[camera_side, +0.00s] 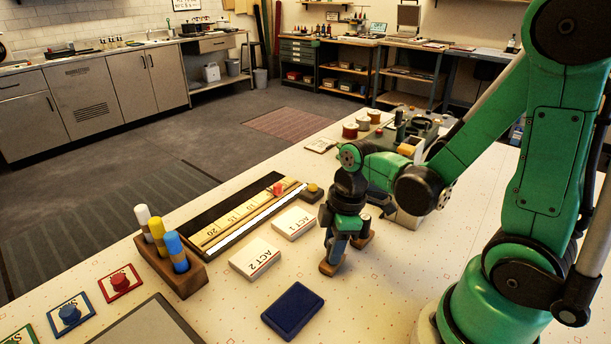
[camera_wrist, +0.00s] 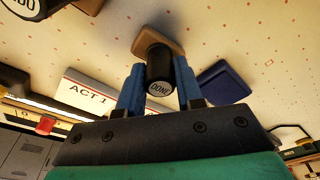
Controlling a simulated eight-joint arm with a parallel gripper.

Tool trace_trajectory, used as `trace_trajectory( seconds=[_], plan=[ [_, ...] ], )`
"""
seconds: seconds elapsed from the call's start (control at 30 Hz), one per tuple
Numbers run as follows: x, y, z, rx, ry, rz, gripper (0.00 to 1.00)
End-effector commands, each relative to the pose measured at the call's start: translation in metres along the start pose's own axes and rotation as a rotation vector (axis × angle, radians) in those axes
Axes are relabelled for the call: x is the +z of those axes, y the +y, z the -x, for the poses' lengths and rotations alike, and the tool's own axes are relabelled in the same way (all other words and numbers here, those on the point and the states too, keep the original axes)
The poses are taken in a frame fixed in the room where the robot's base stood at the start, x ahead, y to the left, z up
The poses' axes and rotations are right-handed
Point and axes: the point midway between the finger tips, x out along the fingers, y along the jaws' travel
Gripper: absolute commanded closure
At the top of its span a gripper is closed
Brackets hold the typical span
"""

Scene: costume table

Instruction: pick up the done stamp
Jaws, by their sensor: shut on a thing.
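The done stamp (camera_wrist: 159,66) has a black round handle whose end reads DONE and a brown base (camera_wrist: 158,36). My gripper (camera_wrist: 159,84) is shut on its handle, with one blue finger on each side. In the side view, my gripper (camera_side: 341,243) points down over the table, right of the ACT 1 block. The stamp's brown base (camera_side: 331,267) shows below the fingers there, and its handle is mostly hidden. I cannot tell whether the base touches the table.
A second stamp (camera_side: 365,239) stands close behind my gripper. The ACT 1 block (camera_side: 294,222), ACT 2 block (camera_side: 256,258) and dark blue pad (camera_side: 292,310) lie to the left. A marker holder (camera_side: 172,262) stands farther left. The table in front of my gripper is clear.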

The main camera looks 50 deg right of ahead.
Motion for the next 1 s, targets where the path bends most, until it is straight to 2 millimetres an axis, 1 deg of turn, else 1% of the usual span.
trace_trajectory(
  seconds=[0.27,0.47,0.57,0.67,0.87,1.0],
  plan=[
    [-0.001,0.000,0.004,0.000,0.000,0.000,1.00],
    [-0.003,0.000,0.018,0.000,0.000,0.000,1.00],
    [-0.004,-0.001,0.032,0.000,0.000,0.000,1.00],
    [-0.008,0.000,0.051,0.000,0.000,0.000,1.00],
    [-0.013,-0.001,0.091,0.000,0.000,0.000,1.00],
    [-0.018,0.000,0.122,0.000,0.000,0.000,1.00]
  ],
)
